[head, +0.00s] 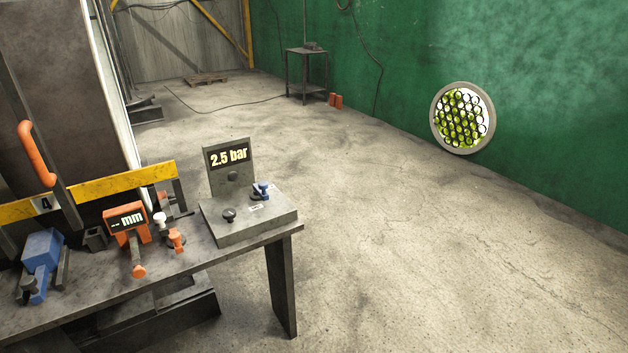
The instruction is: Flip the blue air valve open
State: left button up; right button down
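The blue air valve (261,190) is a small blue lever on the right part of a grey control block (252,228) at the right end of the workbench. A small white label lies just in front of it. The block's upright panel shows a "2.5 bar" display (229,157). A dark knob (229,214) sits on the block to the left of the valve. The valve is too small to tell its exact lever position. Neither of my grippers is in view.
The dark workbench (205,262) also carries an orange gauge (126,222) reading "-- mm", an orange-handled fitting (176,239) and a blue tool (41,252). A yellow rail (100,187) runs behind them. The concrete floor right of the bench is clear up to the green wall.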

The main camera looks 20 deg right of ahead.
aim_at(260, 187)
jog(key=z, duration=0.2)
jog(key=i, duration=1.3)
jog(key=u, duration=0.6)
